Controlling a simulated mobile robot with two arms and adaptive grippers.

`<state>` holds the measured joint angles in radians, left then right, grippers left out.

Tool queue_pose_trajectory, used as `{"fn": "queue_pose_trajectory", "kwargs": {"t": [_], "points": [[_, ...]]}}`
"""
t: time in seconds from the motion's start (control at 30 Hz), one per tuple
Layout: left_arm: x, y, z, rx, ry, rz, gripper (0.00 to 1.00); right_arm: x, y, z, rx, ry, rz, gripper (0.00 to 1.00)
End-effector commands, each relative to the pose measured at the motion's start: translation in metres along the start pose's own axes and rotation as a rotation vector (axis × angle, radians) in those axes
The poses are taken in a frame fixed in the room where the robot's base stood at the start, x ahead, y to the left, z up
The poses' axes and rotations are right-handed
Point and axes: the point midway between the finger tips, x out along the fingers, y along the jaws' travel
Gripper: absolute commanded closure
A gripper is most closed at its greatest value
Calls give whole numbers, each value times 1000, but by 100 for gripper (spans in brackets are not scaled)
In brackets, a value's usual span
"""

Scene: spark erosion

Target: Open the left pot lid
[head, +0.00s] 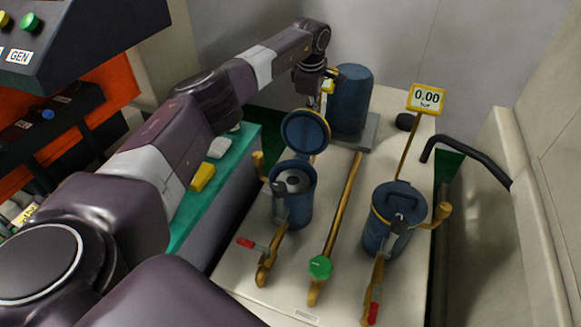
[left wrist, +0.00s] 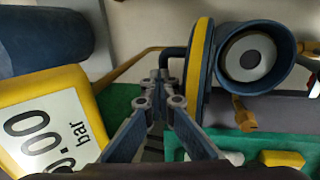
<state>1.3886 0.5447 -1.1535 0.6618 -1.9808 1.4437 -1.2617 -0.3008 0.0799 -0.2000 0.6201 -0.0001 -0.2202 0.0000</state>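The left pot (head: 292,205) is blue and stands open, its inside with a grey ring and dark centre showing. Its lid (head: 305,132) is swung up on its hinge, about upright behind the mouth. The wrist view shows the lid (left wrist: 201,70) edge-on with its yellow rim, beside the open pot (left wrist: 285,65). My left gripper (left wrist: 163,80) is behind the lid, its fingertips brought together at the lid's dark handle (left wrist: 176,52); they appear closed on it. In the head view that gripper (head: 328,84) is partly hidden. My right gripper is not in view.
The right pot (head: 378,240) has its lid (head: 399,201) down. A blue cylinder (head: 350,98) stands behind the left pot. A gauge sign (head: 426,99) reads 0.00. Valve pipes with a green knob (head: 320,267) and red-tipped levers occupy the front. A black curved rail (head: 470,150) is at right.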

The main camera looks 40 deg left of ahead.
Motion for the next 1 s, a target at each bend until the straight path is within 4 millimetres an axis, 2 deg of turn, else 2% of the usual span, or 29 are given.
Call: {"fn": "queue_pose_trajectory", "kwargs": {"t": [0.03,0.27,0.4,0.53,0.63,0.77,1.0], "points": [[11,-8,-4,-2,11,-19,100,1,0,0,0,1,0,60],[11,-8,-4,-2,11,-21,100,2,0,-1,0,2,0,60],[11,-9,-4,-2,11,-23,87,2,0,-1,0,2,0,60],[9,-8,-3,-2,11,-23,86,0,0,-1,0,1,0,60],[4,-7,-3,-2,11,-23,83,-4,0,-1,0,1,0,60],[-7,-5,-3,-2,11,-22,73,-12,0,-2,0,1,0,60],[-28,1,-3,-2,9,-18,73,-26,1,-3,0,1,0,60]]}}
